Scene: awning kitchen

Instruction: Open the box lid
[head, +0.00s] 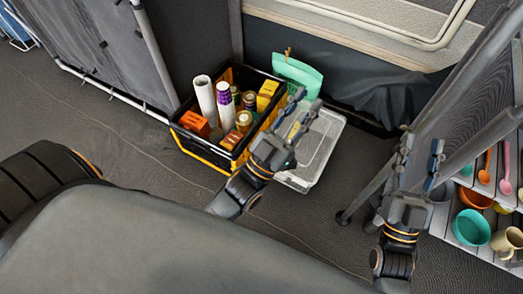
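A clear plastic box with a pale rim (327,148) is on the floor right of a black and yellow crate. Its top looks covered by a see-through lid, but I cannot tell for sure whether it is closed. My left gripper (307,99) is open, with its fingers apart over the left part of the clear box, between it and the crate. It hides part of the box's left side, and I cannot tell whether it touches the box. My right gripper (421,145) is open and empty, farther right, in front of the shelf unit.
The black and yellow crate (188,147) holds bottles, a white roll and small boxes. A teal panel (297,72) stands behind it. A shelf (472,254) with bowls, a mug and spoons is at right. A grey surface (190,255) fills the foreground.

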